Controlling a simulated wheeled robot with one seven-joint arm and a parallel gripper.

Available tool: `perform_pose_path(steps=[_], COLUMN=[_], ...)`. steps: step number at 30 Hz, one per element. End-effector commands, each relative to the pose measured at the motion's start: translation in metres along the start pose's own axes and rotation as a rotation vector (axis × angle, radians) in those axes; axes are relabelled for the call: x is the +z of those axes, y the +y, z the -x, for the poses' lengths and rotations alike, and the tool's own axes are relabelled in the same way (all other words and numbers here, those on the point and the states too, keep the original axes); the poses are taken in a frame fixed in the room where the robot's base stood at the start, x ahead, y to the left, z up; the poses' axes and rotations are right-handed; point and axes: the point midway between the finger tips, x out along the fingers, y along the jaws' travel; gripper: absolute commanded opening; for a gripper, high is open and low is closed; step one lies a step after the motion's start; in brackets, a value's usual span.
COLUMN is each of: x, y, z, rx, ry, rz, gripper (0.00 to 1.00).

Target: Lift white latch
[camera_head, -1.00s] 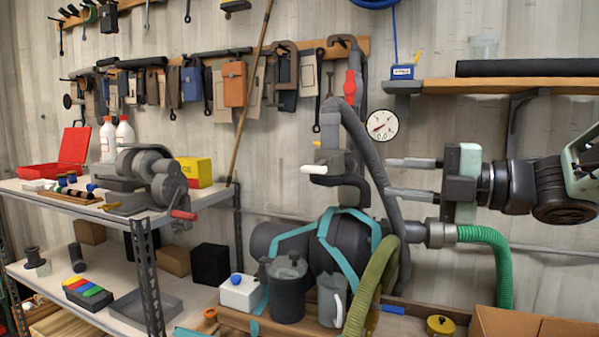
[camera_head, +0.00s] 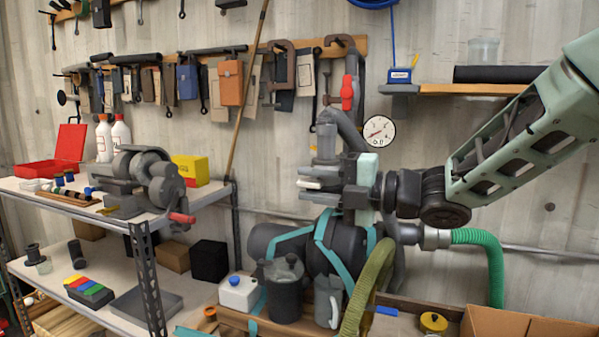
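The white latch (camera_head: 309,184) is a small pale bar on the grey fitting above the dark machine (camera_head: 345,248) with teal bands, left of the round gauge. My gripper (camera_head: 315,184) reaches in from the right and looks open. One finger is above the latch and one below it, with the latch between them. I cannot tell whether either finger touches it. My gripper hides part of the fitting and of the grey hose behind.
A shelf (camera_head: 120,203) with a grey vise-like machine (camera_head: 150,180) stands at left. A wall shelf (camera_head: 470,88) is at upper right. A green hose (camera_head: 492,262) and cardboard box (camera_head: 520,325) are at lower right.

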Motion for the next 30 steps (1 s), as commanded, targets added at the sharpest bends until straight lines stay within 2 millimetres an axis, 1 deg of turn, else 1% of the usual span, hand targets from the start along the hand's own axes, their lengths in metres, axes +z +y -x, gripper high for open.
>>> perform_pose_path(steps=[1, 3, 6, 10, 17, 20, 21, 26, 30], x=[0.0, 0.0, 0.0, 0.0, 0.0, 0.0, 0.0, 0.0, 0.001], y=[0.002, 0.002, 0.001, 0.0, 0.0, 0.0, 0.0, 0.0, 0.004], z=[-0.008, -0.016, -0.024, -0.028, -0.028, -0.028, -0.028, -0.028, -0.028], rx=[-0.001, 0.0, 0.0, 0.0, 0.0, 0.0, 0.0, 0.0, 0.0], ry=[0.002, 0.002, 0.001, -0.001, -0.001, -0.001, -0.001, -0.001, -0.001], rz=[-0.002, 0.0, -0.001, 0.0, 0.0, 0.0, 0.0, -0.003, -0.065], gripper=[0.31, 0.31, 0.31, 0.31, 0.31, 0.06, 0.0, 0.0, 0.0])
